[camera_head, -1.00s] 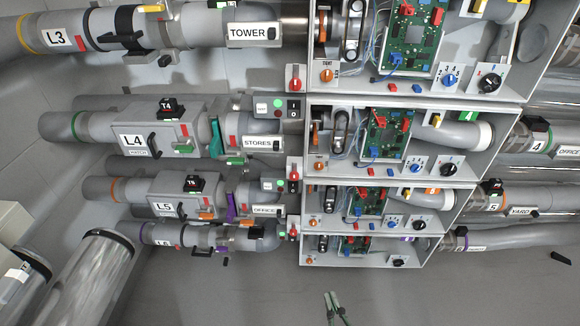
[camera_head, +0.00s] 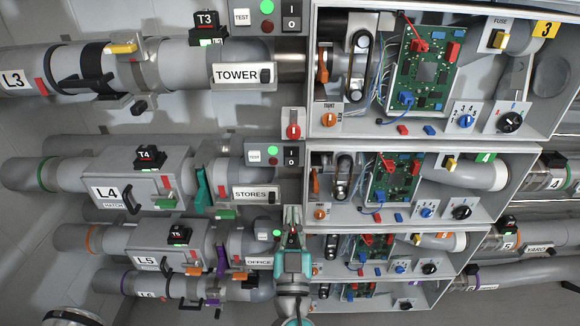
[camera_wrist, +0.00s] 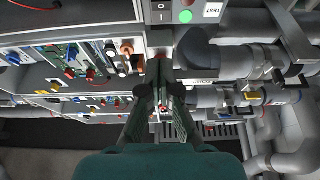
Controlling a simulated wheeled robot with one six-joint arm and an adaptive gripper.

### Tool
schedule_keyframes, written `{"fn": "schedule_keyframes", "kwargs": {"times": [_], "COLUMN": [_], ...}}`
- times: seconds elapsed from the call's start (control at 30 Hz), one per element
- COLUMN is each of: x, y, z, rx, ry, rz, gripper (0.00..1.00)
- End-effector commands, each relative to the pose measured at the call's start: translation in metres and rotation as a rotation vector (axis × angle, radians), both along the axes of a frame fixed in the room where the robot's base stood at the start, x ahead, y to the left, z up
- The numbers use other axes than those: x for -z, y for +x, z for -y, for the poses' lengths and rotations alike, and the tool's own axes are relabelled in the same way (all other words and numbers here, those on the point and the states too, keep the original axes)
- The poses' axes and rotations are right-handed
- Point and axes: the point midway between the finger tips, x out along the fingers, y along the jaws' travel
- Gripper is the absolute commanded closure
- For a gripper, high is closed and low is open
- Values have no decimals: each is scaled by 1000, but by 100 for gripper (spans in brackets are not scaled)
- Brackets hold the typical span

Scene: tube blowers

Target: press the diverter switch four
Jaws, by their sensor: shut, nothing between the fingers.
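The row marked L4 runs across the middle of the head view, with its L4 label (camera_head: 105,193) on a grey pipe box. The STORES label (camera_head: 250,194) has a small black switch (camera_head: 271,194) at its right end, which I take to be the diverter switch of row four. My gripper (camera_head: 292,230) is shut and empty, just below and right of that switch, in front of the row's red-knob plate, which it partly hides. In the wrist view my gripper (camera_wrist: 161,65) points into the panels; contact cannot be told.
A power box (camera_head: 273,156) with a green light and black rocker sits above the STORES label. The open circuit cabinet (camera_head: 425,148) of row four is to the right. Above is the TOWER label (camera_head: 236,75); below is the OFFICE label (camera_head: 259,262).

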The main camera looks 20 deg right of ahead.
Motion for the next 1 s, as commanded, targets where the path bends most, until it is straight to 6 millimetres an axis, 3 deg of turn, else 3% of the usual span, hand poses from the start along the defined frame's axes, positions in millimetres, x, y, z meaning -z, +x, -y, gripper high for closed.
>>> {"fn": "schedule_keyframes", "kwargs": {"times": [0.47,0.67,1.0], "x": [-3,-14,-37], "y": [5,27,82], "z": [2,9,27], "rx": [3,5,5], "ry": [2,2,2], "rz": [4,6,5], "gripper": [100,100,100]}}
